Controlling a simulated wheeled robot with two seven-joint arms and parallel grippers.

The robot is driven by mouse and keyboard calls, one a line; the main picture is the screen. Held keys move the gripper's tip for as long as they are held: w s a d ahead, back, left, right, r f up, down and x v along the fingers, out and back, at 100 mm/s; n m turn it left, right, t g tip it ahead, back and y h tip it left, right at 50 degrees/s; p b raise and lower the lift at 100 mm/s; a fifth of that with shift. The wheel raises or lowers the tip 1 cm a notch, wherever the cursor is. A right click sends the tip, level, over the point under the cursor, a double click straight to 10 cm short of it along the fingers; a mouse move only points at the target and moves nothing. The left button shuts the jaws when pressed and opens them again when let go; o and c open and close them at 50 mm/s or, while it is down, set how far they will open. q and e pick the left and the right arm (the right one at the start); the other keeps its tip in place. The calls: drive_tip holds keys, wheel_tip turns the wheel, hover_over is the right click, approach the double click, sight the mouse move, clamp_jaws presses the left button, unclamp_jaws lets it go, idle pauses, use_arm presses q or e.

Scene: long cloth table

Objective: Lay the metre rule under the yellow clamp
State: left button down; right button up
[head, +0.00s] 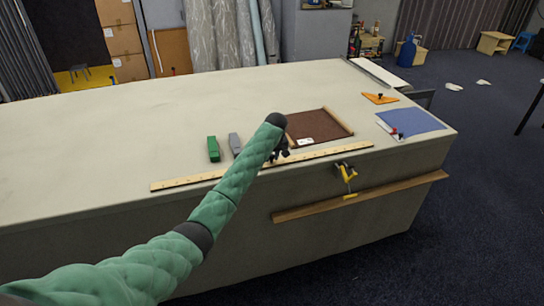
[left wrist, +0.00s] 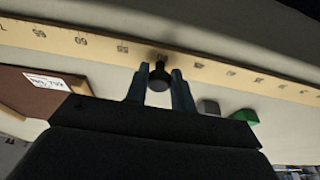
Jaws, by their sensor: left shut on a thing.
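The metre rule (head: 190,181) is a long pale wooden strip along the front part of the table, with a black knob near its middle. Its printed scale shows in the left wrist view (left wrist: 85,44). My left gripper (head: 281,153) is shut on the black knob (left wrist: 159,77), with one finger on each side of it. I cannot tell whether the rule touches the cloth. The yellow clamp (head: 347,174) is at the table's front edge, its black top at the edge. The rule's right part passes behind the clamp, apart from it in the picture. My right gripper is not in view.
Behind the rule are a green block (head: 213,149), a grey block (head: 235,144) and a brown panel with wooden side bars (head: 318,123). A blue sheet (head: 412,121) and an orange triangle (head: 380,98) are at right. A wooden strip (head: 400,186) runs across the table's front below the clamp.

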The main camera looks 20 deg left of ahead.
use_arm(q)
drive_tip(key=c, duration=1.2)
unclamp_jaws()
drive_tip(key=shift+f, duration=0.1)
